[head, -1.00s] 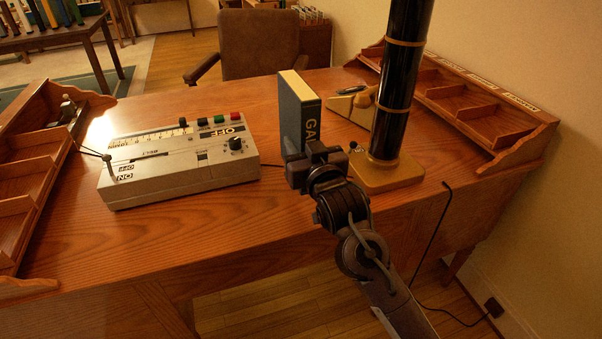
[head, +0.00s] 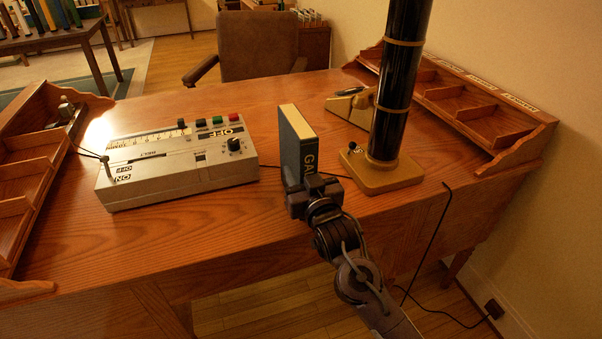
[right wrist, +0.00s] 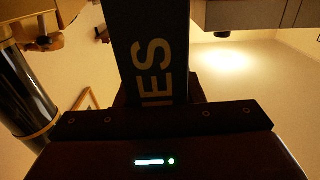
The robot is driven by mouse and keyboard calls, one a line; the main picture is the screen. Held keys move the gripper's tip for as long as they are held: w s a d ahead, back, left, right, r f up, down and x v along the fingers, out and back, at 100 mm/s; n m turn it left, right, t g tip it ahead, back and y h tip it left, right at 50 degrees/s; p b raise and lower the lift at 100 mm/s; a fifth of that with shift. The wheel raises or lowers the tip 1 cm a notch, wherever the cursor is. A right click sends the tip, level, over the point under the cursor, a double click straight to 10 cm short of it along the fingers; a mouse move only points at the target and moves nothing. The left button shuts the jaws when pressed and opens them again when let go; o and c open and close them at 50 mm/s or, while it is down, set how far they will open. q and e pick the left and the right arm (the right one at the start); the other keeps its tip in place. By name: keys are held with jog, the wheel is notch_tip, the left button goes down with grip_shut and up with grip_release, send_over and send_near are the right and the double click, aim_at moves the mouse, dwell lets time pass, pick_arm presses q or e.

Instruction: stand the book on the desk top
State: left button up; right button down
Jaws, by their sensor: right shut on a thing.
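The dark blue book (head: 291,150) with pale page edges and yellow lettering is upright over the middle of the desk top (head: 226,228). My right gripper (head: 312,187) is shut on its near lower part. In the right wrist view the book (right wrist: 150,45) rises from between the jaws (right wrist: 160,112), with the letters "IES" showing. The book's bottom edge is partly hidden by the gripper, and I cannot tell whether it touches the desk. My left gripper is not in view.
A grey control box (head: 180,168) stands left of the book. A black column on a brass base (head: 384,176) stands close on the right, with a wooden block (head: 350,108) behind. Compartment trays (head: 480,105) line both desk sides. A chair (head: 258,50) is behind.

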jog(key=c, duration=1.4)
grip_release()
jog(key=shift+f, duration=0.1)
jog(key=o, duration=0.4)
jog(key=shift+o, duration=0.2)
jog(key=shift+s, duration=0.1)
jog(key=v, duration=1.2)
jog(key=s+d+f+g+h, duration=0.1)
jog(key=d+f+g, duration=0.15)
jog(key=f, duration=0.75)
jog(key=s+d+f+g+h, duration=0.1)
jog(key=d+f+g+h, duration=0.15)
jog(key=f, duration=0.65)
jog(key=s+d+f+g, duration=0.2)
jog(key=d+f, duration=0.1)
jog(key=f, duration=0.7)
jog(key=s+d+f+g+h, duration=0.1)
jog(key=s+d+f+g, duration=0.2)
jog(key=s+f, duration=0.8)
jog(key=s+d+f+m+g+h, duration=0.1)
jog(key=s+d+f+g, duration=0.3)
jog(key=s+f, duration=0.7)
notch_tip(320, 180, down, 2)
jog(key=shift+s+f+g, duration=0.15)
jog(key=shift+s+g, duration=0.15)
jog(key=shift+g, duration=0.4)
